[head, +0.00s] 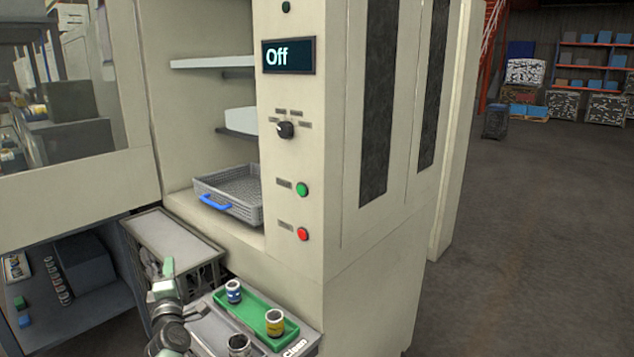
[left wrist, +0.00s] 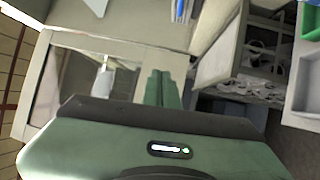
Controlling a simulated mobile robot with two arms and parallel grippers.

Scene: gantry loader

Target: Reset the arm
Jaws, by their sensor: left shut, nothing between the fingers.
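In the left wrist view the fingers (left wrist: 161,88) are together, pointing at the cream machine. Dark grey links of my left arm show below the gripper in the head view. My right gripper is in neither view.
The cream machine (head: 345,260) has a display reading "Off", a knob (head: 285,130), a green button (head: 302,189) and a red button (head: 302,234). A grey basket (head: 240,187) sits in its opening. A green tray (head: 235,311) with small containers lies close right of my gripper. Floor at right is clear.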

